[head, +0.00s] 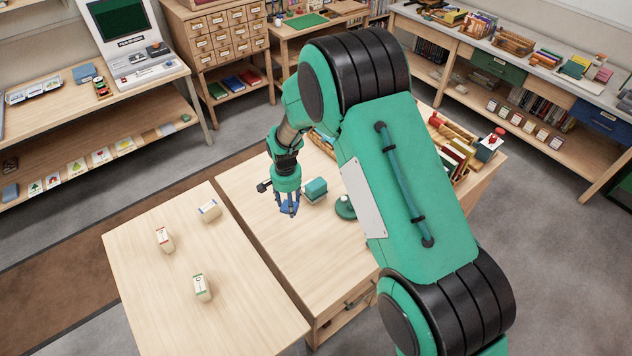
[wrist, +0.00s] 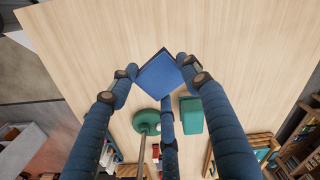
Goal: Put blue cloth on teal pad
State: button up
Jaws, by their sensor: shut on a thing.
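My gripper (head: 289,207) is over the wooden table (head: 300,250), fingers pointing down. In the wrist view my gripper (wrist: 158,78) is shut on the flat blue cloth (wrist: 158,80), its edges between the fingertips. In the head view the fingers and the cloth blend together; I cannot tell whether it touches the table. A teal block-like thing, which looks to be the teal pad (head: 315,189), lies just right of my gripper, apart from it. In the wrist view the teal pad (wrist: 191,115) is below and right of the cloth, partly behind a finger.
A green round object with a stem (head: 345,207) stands right of the teal pad, partly behind my arm. Books in a wooden holder (head: 455,158) stand at the table's right. Three small cartons stand on the near-left table (head: 140,270). The table's left front is clear.

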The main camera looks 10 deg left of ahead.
jog(key=w+d+r+m+p, duration=0.1)
jog(key=d+m, duration=0.1)
jog(key=d, duration=1.1)
jog(key=shift+w+d+r+m+p, duration=0.15)
jog(key=shift+w+r+m+p, duration=0.05)
jog(key=shift+w+m+p, duration=0.2)
jog(key=p, duration=0.2)
send_over(316, 184)
jog(key=shift+w+f, duration=0.2)
jog(key=shift+f, duration=0.55)
jog(key=shift+f, duration=0.1)
jog(key=shift+f+p, duration=0.3)
jog(key=shift+f, duration=1.35)
jog(key=shift+f, duration=0.1)
